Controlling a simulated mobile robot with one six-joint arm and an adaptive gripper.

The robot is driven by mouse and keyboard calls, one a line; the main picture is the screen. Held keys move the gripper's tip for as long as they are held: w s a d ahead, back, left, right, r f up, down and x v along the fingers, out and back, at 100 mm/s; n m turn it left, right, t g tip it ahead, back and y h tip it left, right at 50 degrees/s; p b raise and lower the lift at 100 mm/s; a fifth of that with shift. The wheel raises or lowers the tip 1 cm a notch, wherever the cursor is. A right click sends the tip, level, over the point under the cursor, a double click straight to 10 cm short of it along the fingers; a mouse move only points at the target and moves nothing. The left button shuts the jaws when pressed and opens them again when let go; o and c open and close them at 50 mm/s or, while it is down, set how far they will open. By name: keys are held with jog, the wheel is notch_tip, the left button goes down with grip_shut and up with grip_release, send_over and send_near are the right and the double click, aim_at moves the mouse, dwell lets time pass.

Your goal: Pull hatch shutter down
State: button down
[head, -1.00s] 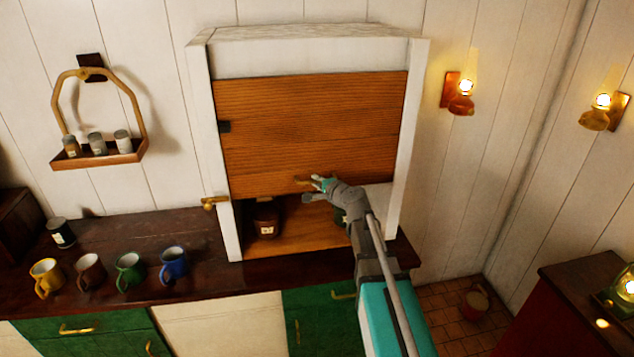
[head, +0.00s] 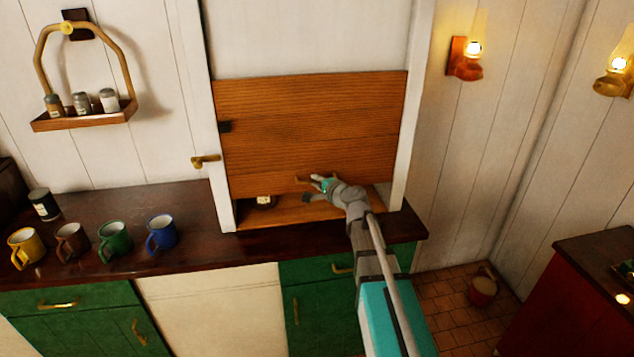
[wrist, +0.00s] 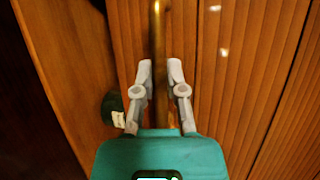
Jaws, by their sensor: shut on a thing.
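The hatch shutter (head: 315,125) is a brown slatted wooden panel in a white frame, mostly lowered. A narrow gap shows between its bottom edge and the cabinet floor. A brass handle (head: 302,180) sits low on the shutter; in the wrist view the brass bar (wrist: 157,35) runs up between the fingers. My gripper (head: 312,188) is at the handle near the shutter's bottom edge, and it also shows in the wrist view (wrist: 159,78). It is shut on the handle, though the exact contact is hard to see.
A labelled dark jar (head: 264,202) stands inside, mostly hidden by the shutter. A brass latch (head: 205,161) is on the frame's left side. Several mugs stand on the dark counter (head: 185,195) to the left. Wall lamps and a floor bucket (head: 483,288) are on the right.

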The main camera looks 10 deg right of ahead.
aim_at(309, 124)
notch_tip(309, 124, down, 12)
jog(key=b, duration=1)
jog(key=shift+r+b, duration=0.15)
jog(key=shift+b, duration=0.15)
jog(key=shift+s, duration=0.25)
jog(key=c, duration=0.8)
grip_release()
jog(key=shift+f, duration=0.25)
jog(key=shift+o, duration=0.6)
jog(key=shift+w+r, duration=0.1)
jog(key=shift+w, duration=0.1)
jog(key=shift+r, duration=0.2)
notch_tip(309, 124, up, 30)
jog(key=p, duration=3)
